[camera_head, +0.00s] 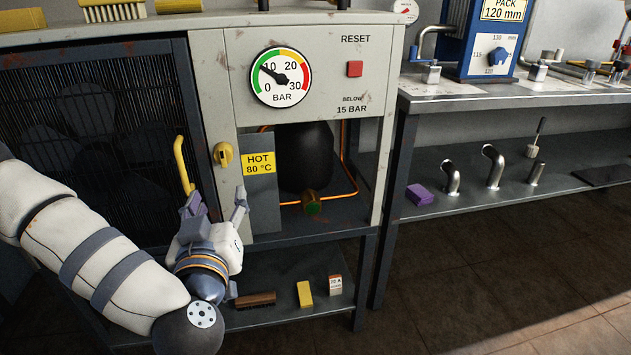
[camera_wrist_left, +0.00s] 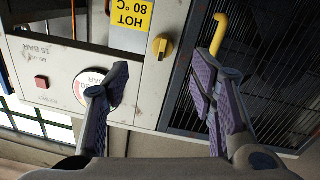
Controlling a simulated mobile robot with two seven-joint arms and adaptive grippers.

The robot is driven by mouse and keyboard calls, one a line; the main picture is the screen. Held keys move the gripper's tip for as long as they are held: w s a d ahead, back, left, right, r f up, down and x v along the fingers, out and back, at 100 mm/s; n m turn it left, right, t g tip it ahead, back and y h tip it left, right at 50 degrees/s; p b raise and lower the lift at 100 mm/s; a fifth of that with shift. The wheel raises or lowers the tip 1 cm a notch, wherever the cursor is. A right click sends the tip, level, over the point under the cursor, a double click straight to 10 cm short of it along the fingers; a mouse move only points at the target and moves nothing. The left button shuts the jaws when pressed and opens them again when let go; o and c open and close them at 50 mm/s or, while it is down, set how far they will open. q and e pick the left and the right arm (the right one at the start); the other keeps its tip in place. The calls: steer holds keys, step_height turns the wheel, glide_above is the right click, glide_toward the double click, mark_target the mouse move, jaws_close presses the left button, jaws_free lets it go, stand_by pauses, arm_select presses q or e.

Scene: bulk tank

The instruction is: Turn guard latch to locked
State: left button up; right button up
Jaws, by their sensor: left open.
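The guard latch appears to be a small yellow knob (camera_head: 223,154) on the grey cabinet frame, at the right edge of the dark mesh guard (camera_head: 100,140). Its grip ridge looks roughly upright. My left gripper (camera_head: 216,200) is open and empty below the knob, its fingers pointing up toward the cabinet. In the left wrist view, the picture is turned over, and the knob (camera_wrist_left: 162,47) lies beyond the gap between the spread fingers (camera_wrist_left: 162,75), apart from both. A yellow bar handle (camera_head: 183,165) stands on the guard; it shows beside one finger in the wrist view (camera_wrist_left: 219,33).
A yellow "HOT 80 °C" sign (camera_head: 258,163) is right of the knob, by an opening with a dark tank (camera_head: 304,157). A pressure gauge (camera_head: 281,77) and red reset button (camera_head: 354,69) sit above. A lower shelf (camera_head: 280,312) holds small items.

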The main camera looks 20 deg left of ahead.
mark_target(222, 159)
arm_select(q)
steer(key=shift+y, duration=0.4)
steer(key=x, duration=0.7)
steer(key=r+x, duration=0.1)
steer(key=x, duration=0.3)
steer(key=shift+w+a+b, duration=0.1)
steer(key=shift+a+b, duration=0.15)
steer(key=shift+b, duration=0.15)
steer(key=shift+w+a+r, duration=0.1)
steer(key=shift+w+a, duration=0.15)
steer(key=shift+w, duration=0.3)
steer(key=c, duration=1.1)
steer(key=shift+c, duration=0.2)
steer(key=shift+n, duration=0.3)
